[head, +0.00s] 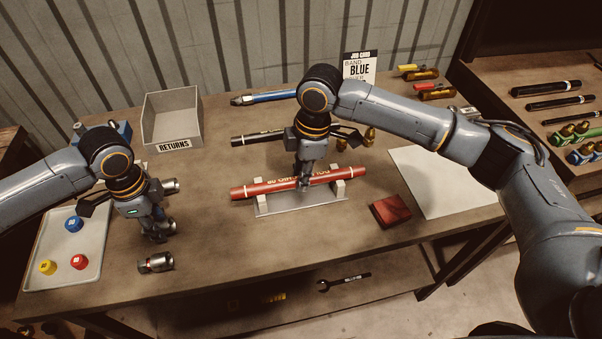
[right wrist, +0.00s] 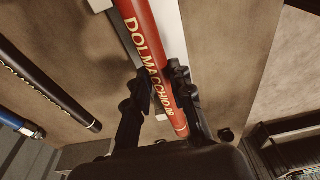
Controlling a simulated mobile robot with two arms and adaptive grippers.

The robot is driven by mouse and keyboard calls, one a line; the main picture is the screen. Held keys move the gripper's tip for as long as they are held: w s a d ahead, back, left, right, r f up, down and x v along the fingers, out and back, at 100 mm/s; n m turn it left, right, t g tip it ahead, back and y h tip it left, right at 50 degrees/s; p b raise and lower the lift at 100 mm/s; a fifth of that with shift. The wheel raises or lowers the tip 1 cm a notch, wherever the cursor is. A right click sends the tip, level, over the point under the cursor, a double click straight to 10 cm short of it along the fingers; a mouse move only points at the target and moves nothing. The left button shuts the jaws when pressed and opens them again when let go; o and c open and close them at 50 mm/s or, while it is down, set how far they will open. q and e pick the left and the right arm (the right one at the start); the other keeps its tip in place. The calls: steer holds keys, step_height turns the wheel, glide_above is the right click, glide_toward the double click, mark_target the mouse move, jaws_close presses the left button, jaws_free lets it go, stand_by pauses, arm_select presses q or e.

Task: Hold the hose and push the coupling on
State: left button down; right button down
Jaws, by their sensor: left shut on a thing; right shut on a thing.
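The red hose (head: 265,190) with lettering lies level across two pale supports of a holder (head: 290,207) on the bench. My right gripper (head: 304,184) points down and is shut on the hose near its middle. The hose (right wrist: 156,62) also passes between the fingers in the right wrist view. My left gripper (head: 159,236) is shut on a metal coupling (head: 168,227), mostly hidden by the fingers, well left of the hose's left end. Another metal coupling (head: 170,187) shows behind.
A tray (head: 40,262) with blue, yellow and red caps is at the left. A RETURNS bin (head: 172,121), blue hose (head: 270,97) and black hose (head: 258,137) are at the back. A red block (head: 390,210) lies right of the holder. Bench between coupling and hose is clear.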

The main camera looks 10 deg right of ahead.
mark_target(233, 190)
arm_select(q)
steer(key=shift+r, duration=3.5)
steer(key=w+d+f, duration=0.1)
steer(key=d, duration=0.1)
steer(key=w+d+f+y, duration=0.1)
steer(key=d, duration=0.1)
steer(key=w+d+f+y, duration=0.1)
steer(key=d+f, duration=0.1)
steer(key=d, duration=0.1)
steer(key=shift+d+r, duration=0.1)
steer(key=shift+d, duration=2.75)
steer(key=shift+d, duration=1.15)
steer(key=shift+d, duration=0.75)
steer(key=shift+d, duration=0.3)
